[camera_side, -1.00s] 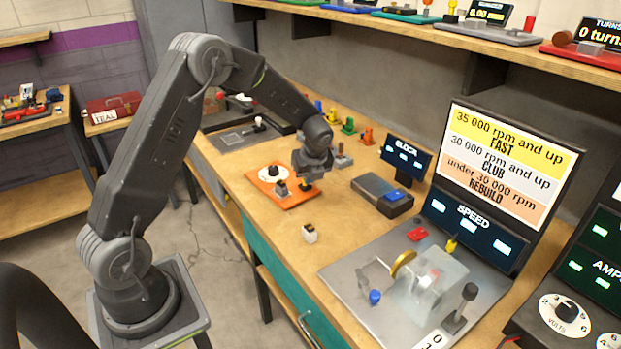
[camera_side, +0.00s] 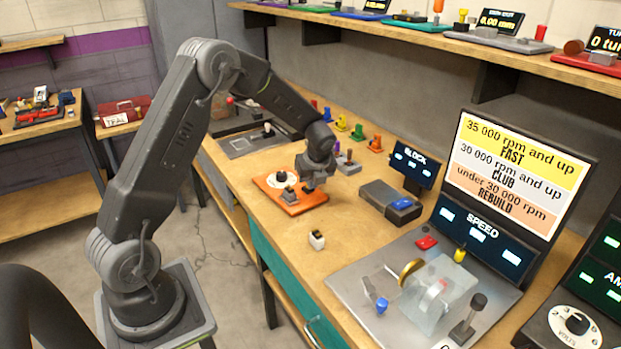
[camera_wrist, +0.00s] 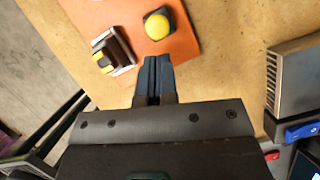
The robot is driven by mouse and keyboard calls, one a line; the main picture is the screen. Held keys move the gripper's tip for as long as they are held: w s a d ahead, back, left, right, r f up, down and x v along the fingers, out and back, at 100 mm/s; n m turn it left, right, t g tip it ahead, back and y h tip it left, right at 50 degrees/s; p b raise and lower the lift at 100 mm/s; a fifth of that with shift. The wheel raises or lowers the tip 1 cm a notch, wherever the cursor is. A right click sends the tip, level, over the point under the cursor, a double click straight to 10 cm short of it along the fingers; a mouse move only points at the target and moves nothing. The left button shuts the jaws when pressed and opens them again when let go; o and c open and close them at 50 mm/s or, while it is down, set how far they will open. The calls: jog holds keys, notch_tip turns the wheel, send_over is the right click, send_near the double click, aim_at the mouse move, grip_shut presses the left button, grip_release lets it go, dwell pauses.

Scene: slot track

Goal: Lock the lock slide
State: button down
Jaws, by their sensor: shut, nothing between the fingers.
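An orange board (camera_side: 305,203) lies on the bench with a white dial with a black knob (camera_side: 281,178) and a small grey block (camera_side: 289,195) on it. In the wrist view the orange board (camera_wrist: 190,45) carries a yellow-topped knob on a dark base (camera_wrist: 158,24) and a grey bracket with a black and yellow piece (camera_wrist: 113,52). No part is labelled as the lock slide, so I cannot tell which it is. My gripper (camera_wrist: 155,62) is shut and empty over the board's near edge, its tips just short of the yellow-topped knob in that view. In the side view my gripper (camera_side: 310,187) hides the board's right part.
A grey box with a blue switch (camera_side: 390,200) stands right of the board. A grey plate with a clear housing (camera_side: 440,290) fills the bench's near end. Bare wood surrounds the board.

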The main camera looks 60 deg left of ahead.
jog(key=d, duration=0.1)
jog(key=d+r, duration=0.1)
jog(key=d, duration=0.1)
jog(key=shift+s+r, duration=0.15)
jog(key=shift+s, duration=0.15)
jog(key=v, duration=0.8)
jog(key=shift+r, duration=0.35)
jog(key=shift+s+d, duration=0.1)
jog(key=s+d+r+n+t+h, duration=0.2)
jog(key=s+d+r+n, duration=0.7)
jog(key=s+r, duration=0.1)
jog(key=s+d+n+t+h, duration=0.1)
jog(key=s+d+n, duration=0.2)
jog(key=s+n, duration=0.2)
jog(key=s+d+n+t+h, duration=0.1)
jog(key=s+d+n, duration=0.3)
jog(key=s, duration=0.5)
jog(key=shift+r+n+t, duration=0.3)
jog(key=shift+r+n, duration=0.1)
jog(key=shift+n, duration=0.9)
jog(key=shift+s+d, duration=0.1)
